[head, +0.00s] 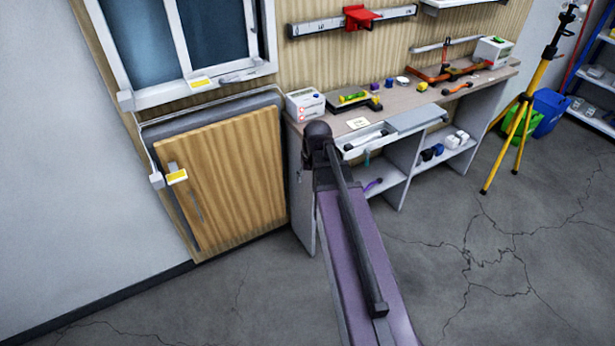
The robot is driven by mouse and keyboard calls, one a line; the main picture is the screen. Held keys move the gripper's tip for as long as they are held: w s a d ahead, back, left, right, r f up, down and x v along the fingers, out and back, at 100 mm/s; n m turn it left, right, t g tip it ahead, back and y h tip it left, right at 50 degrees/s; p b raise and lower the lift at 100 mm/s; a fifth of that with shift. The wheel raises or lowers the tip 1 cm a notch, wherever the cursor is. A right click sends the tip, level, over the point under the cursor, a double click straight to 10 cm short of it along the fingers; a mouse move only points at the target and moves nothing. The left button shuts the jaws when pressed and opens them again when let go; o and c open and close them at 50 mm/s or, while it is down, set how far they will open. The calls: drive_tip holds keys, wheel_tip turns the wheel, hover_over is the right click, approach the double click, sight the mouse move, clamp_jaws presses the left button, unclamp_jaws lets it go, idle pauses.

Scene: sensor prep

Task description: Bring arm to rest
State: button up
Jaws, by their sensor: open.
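My arm stretches from the bottom edge up toward the workbench in the head view. Its long mauve part ends at a dark rounded joint in front of the bench. A thin dark bar runs from that joint back down along the mauve part to a small dark block. I cannot make out any gripper fingers in this view, and nothing held shows on the arm. The arm hides part of the bench's front and the floor beneath it.
The workbench (400,105) carries a white box (305,104), a scale (350,101) and small tools. Its drawer (367,141) looks open. A wooden cabinet (230,180) stands left, a yellow tripod (525,115) right. The cracked floor (500,290) at right is clear.

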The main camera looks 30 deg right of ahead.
drive_tip(key=shift+a, duration=0.1)
drive_tip(key=s+a+n+g, duration=0.1)
drive_tip(key=s+a, duration=0.3)
drive_tip(key=a, duration=0.3)
drive_tip(key=s+a+n+g, duration=0.1)
drive_tip(key=s+a, duration=0.3)
drive_tip(key=a, duration=0.4)
drive_tip(key=shift+s+r+n+h+p, duration=0.25)
drive_tip(key=shift+s+n+h+p, duration=0.05)
drive_tip(key=shift+s+h+p, duration=0.1)
